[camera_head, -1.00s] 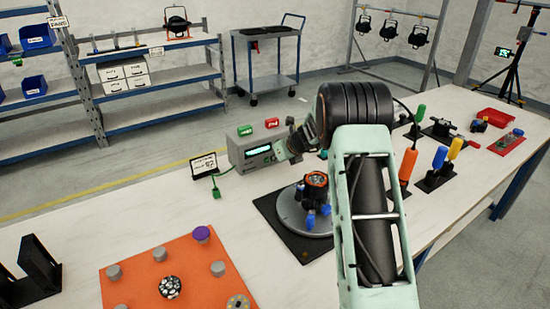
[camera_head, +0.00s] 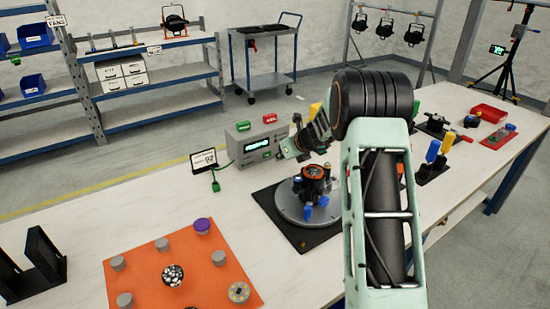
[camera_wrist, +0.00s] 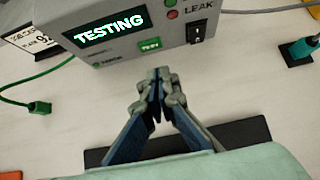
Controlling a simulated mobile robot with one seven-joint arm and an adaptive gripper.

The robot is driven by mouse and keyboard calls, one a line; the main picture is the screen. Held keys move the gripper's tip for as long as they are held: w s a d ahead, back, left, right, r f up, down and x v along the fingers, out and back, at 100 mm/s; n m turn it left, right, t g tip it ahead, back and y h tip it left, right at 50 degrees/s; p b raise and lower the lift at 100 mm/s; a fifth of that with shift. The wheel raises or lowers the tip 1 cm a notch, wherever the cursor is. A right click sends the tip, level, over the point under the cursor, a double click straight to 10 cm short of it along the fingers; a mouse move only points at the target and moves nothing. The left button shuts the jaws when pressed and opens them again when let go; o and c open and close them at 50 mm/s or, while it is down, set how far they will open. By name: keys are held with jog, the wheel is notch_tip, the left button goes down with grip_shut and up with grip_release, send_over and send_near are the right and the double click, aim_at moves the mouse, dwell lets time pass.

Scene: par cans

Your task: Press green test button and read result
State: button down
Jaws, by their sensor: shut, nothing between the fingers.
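The grey leak tester (camera_head: 262,158) stands at the back of the bench; it also fills the top of the wrist view (camera_wrist: 120,62). Its screen (camera_wrist: 104,29) reads "TESTING" in bright letters. The green test button (camera_wrist: 150,44) sits below and right of the screen. A red and a green indicator lamp are up and right of the button, but whether they are lit is not clear. My gripper (camera_wrist: 158,84) is shut and empty. Its fingertips are in front of the tester, below the button in the wrist view and apart from it.
A black switch (camera_wrist: 196,26) is on the tester's right side. A green cable plug (camera_wrist: 39,107) lies at left. A round fixture (camera_head: 300,208) with a dark part on it stands in front of the tester. An orange mat (camera_head: 140,262) with several small parts lies front left.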

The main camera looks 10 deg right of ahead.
jog(key=v, duration=0.7)
jog(key=shift+s+d+r+p, duration=0.15)
jog(key=shift+s+p, duration=0.15)
